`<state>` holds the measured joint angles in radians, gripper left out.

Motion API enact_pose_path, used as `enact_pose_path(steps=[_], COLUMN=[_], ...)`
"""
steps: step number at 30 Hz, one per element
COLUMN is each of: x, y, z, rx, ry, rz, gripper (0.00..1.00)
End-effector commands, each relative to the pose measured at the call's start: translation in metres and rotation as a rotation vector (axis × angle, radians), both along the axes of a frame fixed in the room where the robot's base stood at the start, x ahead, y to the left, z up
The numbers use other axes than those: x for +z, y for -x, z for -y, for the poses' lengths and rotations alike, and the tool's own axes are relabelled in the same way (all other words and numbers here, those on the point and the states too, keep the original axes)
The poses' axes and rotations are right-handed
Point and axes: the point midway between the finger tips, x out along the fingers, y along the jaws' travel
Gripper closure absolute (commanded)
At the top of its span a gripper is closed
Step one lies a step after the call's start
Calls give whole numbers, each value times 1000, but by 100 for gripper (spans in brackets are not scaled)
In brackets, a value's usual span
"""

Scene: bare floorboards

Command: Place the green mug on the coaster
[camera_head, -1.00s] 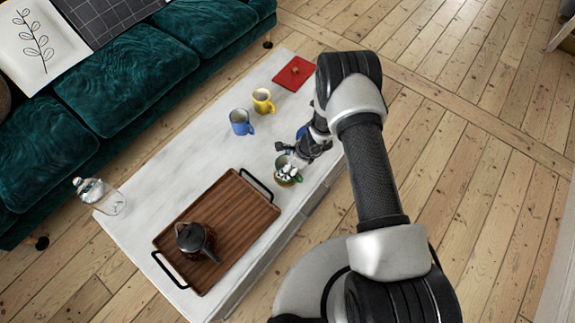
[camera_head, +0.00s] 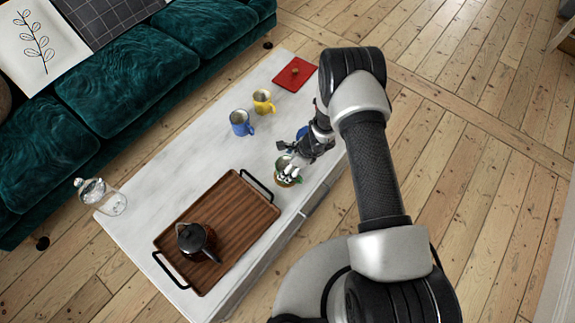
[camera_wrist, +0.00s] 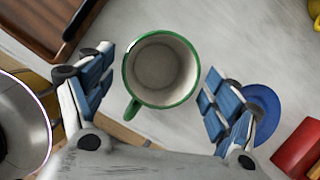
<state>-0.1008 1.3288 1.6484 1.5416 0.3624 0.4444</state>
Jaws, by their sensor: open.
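The green mug (camera_head: 287,171) stands upright on the white table, right of the tray, partly covered by my fingers in the head view. The wrist view looks down into the empty green mug (camera_wrist: 160,70), whose handle points down-left. My gripper (camera_wrist: 157,88) is open, with one blue-padded finger on each side of the mug and gaps between. In the head view, my gripper (camera_head: 290,168) is low at the mug. A round blue disc, apparently the coaster (camera_wrist: 262,104), lies right of the mug behind the right finger. Only a sliver shows in the head view.
A wooden tray (camera_head: 222,258) holds a dark teapot (camera_head: 197,241). A blue mug (camera_head: 240,122) and a yellow mug (camera_head: 263,101) stand farther back, with a flat red square (camera_head: 295,72) beyond. A glass jar (camera_head: 112,200) is at the left. A red object (camera_wrist: 299,148) shows at the wrist view's right.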

Motion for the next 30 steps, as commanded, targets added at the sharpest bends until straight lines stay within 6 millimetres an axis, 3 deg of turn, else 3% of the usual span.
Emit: enact_pose_path(steps=[6, 12, 23, 25, 28, 30], x=[50, 83, 100, 110, 147, 189], y=[4, 8, 10, 6, -6, -13], z=[18, 32, 38, 37, 33, 29], rx=[-3, -2, 3, 25, 106, 200], ry=[0, -1, -1, -4, -12, -17], rz=[2, 2, 4, 21, 81, 144], gripper=[18, 18, 18, 18, 18, 18])
